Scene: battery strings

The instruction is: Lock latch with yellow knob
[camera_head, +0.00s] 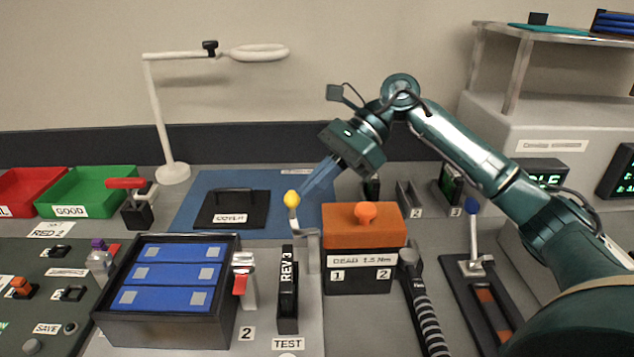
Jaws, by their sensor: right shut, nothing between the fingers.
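The yellow knob (292,198) tops a short light lever near the middle of the bench. The lever joins a grey metal latch bracket (309,248), which stands just right of the black block marked REV 3 (287,290). The lever stands roughly upright. My right gripper (309,197) reaches in from the right, its fingers pointing down and left. It is shut and empty, with its tips close to the right side of the knob. I cannot tell whether they touch it. My left gripper is out of view.
The orange-topped DEAD box (366,262) stands right of the latch. A black tray (170,330) with blue batteries stands to the left, with a red-handled clamp (242,280) beside it. The black COVER plate (230,209) lies behind on a blue mat (190,208). A blue-knobbed lever (473,235) stands at right.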

